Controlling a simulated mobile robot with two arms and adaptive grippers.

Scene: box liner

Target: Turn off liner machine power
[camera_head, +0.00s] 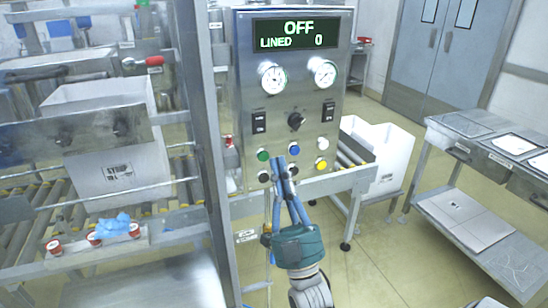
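The liner machine's steel control panel (246,85) stands upright in the middle of the view. Its display (296,33) reads OFF, with LINED 0 below. Under it are two gauges, two black rocker switches (259,122) (328,111) and a black rotary knob (296,121). Lower down are a green button (263,156), a blue button (294,150), a white button (322,143), a yellow button (321,163) and a black button (264,176). My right gripper (283,168) is shut and empty, its tips at the lower button row; contact cannot be told. My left gripper is out of view.
A steel table (480,150) with a lower shelf is at right. The floor between is clear.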

